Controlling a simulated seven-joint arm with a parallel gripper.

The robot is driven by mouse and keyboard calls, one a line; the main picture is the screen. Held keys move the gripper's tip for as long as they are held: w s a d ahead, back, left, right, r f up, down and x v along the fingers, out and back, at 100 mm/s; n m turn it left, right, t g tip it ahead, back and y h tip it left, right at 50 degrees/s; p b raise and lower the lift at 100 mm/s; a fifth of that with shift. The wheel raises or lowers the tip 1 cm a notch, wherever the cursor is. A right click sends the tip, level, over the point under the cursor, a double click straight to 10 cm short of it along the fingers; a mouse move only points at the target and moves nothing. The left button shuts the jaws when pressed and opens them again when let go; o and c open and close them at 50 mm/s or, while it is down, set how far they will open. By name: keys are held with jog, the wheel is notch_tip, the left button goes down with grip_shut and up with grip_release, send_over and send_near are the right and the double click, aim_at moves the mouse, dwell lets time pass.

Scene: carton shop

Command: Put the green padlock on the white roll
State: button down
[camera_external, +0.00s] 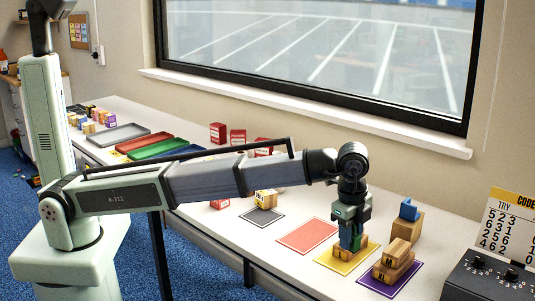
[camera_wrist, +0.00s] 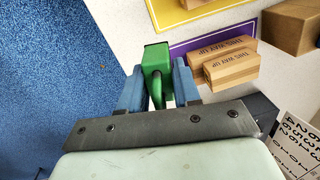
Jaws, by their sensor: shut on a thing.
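My gripper (camera_wrist: 158,88) is shut on the green padlock (camera_wrist: 156,60), which sits between its two blue fingers in the wrist view. In the external view my gripper (camera_external: 351,236) points down over the yellow mat (camera_external: 334,262), and a bit of green, the padlock (camera_external: 345,240), shows at its fingers. It is beside or above the cartons on that mat; I cannot tell whether it touches them. I cannot make out the white roll in either view.
A purple mat (camera_external: 375,286) with stacked cartons (camera_external: 394,262) lies right of my gripper. A blue object (camera_external: 408,210) rests on a carton (camera_external: 405,226) behind. A dark dial box (camera_external: 490,278) stands at the right. The red mat (camera_external: 307,235) is bare.

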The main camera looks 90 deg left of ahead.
jog(key=w+a+n, duration=0.1)
jog(key=a+n, duration=0.2)
jog(key=a, duration=2)
notch_tip(320, 180, up, 3)
jog(key=n, duration=1.7)
send_over(241, 152)
jog(key=shift+g+h, duration=0.3)
jog(key=shift+d+f, duration=0.15)
jog(key=shift+f, duration=4.85)
jog(key=shift+f, duration=0.1)
jog(key=c, duration=0.8)
grip_release()
